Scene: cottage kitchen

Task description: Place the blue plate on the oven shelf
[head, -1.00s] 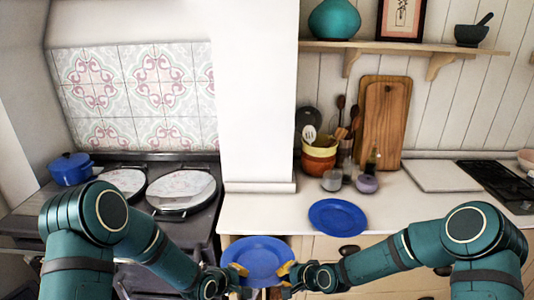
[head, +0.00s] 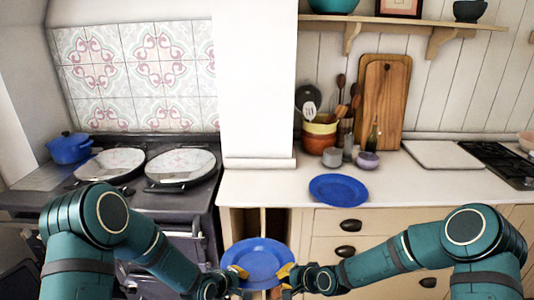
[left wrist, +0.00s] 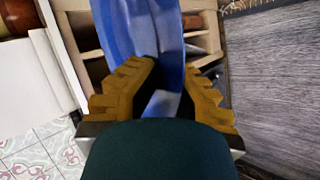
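A blue plate (head: 258,260) is held between my two grippers, in front of the cabinet below the counter. My left gripper (head: 238,272) is at the plate's left rim. In the left wrist view its yellow fingers stand on either side of the blue plate (left wrist: 145,35), closed on its edge. My right gripper (head: 285,272) is at the plate's right rim and appears shut on it. The dark range oven (head: 175,230) stands at the left. Its shelf cannot be made out. A second blue plate (head: 338,189) lies on the counter.
Two round covered hobs (head: 180,167) and a blue pot (head: 70,147) are on the stove top. Utensil pots (head: 318,137), cutting boards (head: 384,102) and a white slab (head: 440,155) are on the counter (head: 270,188). An open cabinet compartment (head: 275,220) is behind the held plate.

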